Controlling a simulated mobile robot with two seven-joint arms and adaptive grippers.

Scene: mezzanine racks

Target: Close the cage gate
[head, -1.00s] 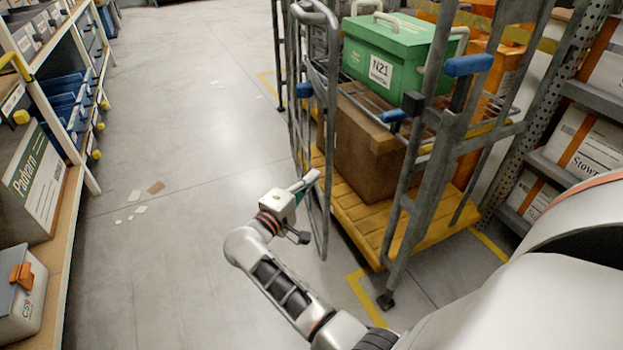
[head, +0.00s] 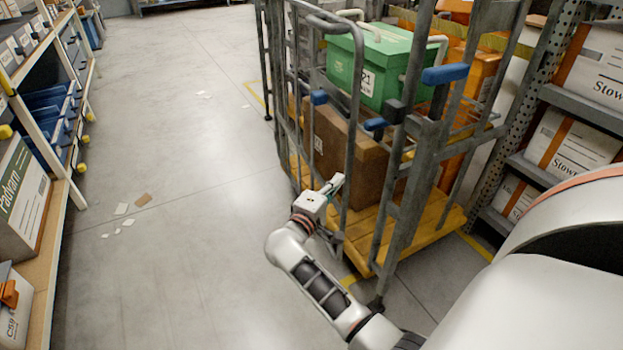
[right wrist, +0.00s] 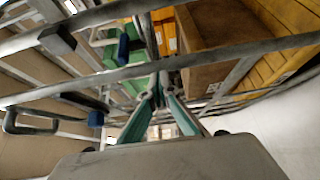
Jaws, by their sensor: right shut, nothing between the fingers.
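The cage gate (head: 350,150) is a grey tubular frame on the near left side of the roll cage, with a blue piece on it. It stands partly swung across the cage opening. A gap shows between its free edge and the cage's near right post (head: 408,200). My right gripper (head: 335,184) is shut and empty, with its fingertips at the gate's lower half. In the right wrist view its teal fingers (right wrist: 158,90) meet at the grey bars; whether they press on a bar I cannot tell. My left gripper is not in view.
The cage holds a green box (head: 375,65) on a brown carton (head: 340,150) over a yellow deck (head: 435,225). A shelf rack (head: 65,185) stands left, another rack (head: 515,165) right. Paper scraps (head: 122,208) lie on the open floor between.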

